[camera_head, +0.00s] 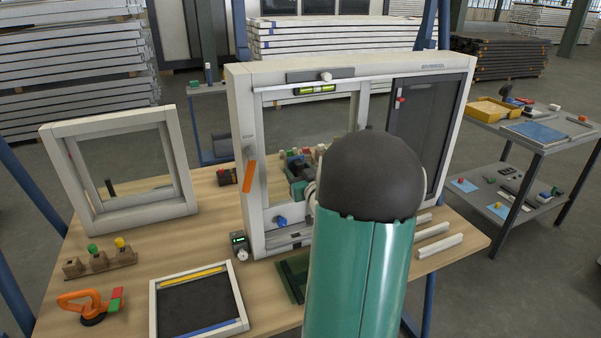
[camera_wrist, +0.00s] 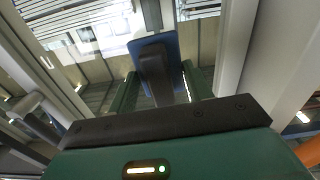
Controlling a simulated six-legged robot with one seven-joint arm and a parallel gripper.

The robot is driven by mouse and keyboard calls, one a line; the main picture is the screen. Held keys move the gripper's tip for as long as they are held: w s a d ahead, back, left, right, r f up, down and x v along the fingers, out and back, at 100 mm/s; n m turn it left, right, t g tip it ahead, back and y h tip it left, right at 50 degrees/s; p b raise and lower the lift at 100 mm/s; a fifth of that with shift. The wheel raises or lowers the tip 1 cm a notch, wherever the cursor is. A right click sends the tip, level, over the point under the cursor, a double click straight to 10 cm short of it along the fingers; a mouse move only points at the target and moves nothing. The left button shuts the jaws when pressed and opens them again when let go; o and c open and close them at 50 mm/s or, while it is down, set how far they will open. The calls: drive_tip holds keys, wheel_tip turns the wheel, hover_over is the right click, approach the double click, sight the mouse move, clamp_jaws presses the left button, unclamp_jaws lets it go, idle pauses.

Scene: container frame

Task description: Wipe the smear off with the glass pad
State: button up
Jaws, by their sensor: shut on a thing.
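In the wrist view my gripper (camera_wrist: 158,78) has its two green fingers on either side of a dark handle (camera_wrist: 156,66) and is shut on it. The handle carries the blue glass pad (camera_wrist: 170,47), which faces the window pane (camera_wrist: 95,62). I cannot tell whether the pad touches the glass. In the head view the large pale window frame (camera_head: 247,110) stands upright on the bench, and my arm hides part of its pane (camera_head: 285,125). I cannot make out the smear among the reflections in either view.
A dark sash (camera_head: 425,120) fills the frame's right side. A smaller frame (camera_head: 120,170) stands at left. A framed dark panel (camera_head: 195,300), an orange suction lifter (camera_head: 88,304) and a wooden holder (camera_head: 100,262) lie in front. A grey cart (camera_head: 540,130) stands at right.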

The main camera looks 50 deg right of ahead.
sight(317, 158)
drive_tip(key=shift+x, duration=1)
idle(0.3)
drive_tip(key=shift+d, duration=0.1)
drive_tip(key=shift+s+d, duration=0.65)
drive_tip(key=shift+d, duration=0.45)
drive_tip(key=shift+s+d, duration=0.7)
drive_tip(key=shift+d, duration=0.4)
drive_tip(key=shift+s+d, duration=0.65)
drive_tip(key=shift+d, duration=0.5)
drive_tip(key=shift+a, duration=0.15)
drive_tip(key=shift+w+a, duration=0.7)
drive_tip(key=shift+a, duration=0.45)
drive_tip(key=shift+w+a, duration=0.75)
drive_tip(key=shift+a, duration=0.4)
drive_tip(key=shift+w+a, duration=0.7)
drive_tip(key=shift+a, duration=0.4)
drive_tip(key=shift+s, duration=0.1)
